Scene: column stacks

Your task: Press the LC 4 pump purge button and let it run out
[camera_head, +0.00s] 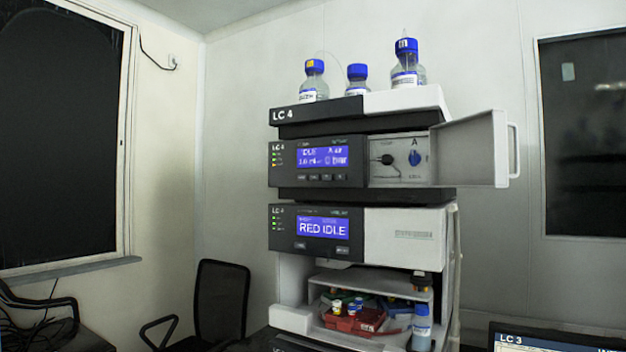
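The LC 4 stack (405,235) stands in the middle of the head view. The pump's door (470,150) is swung open to the right, baring a panel with a black knob (386,160) and a blue knob (415,159). Neither of my grippers is in view.
Several blue-capped bottles (404,78) stand on top. An open bay holds a red vial tray (354,318). An LC 3 screen (550,338) is at the lower right, a black chair (220,297) at the left.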

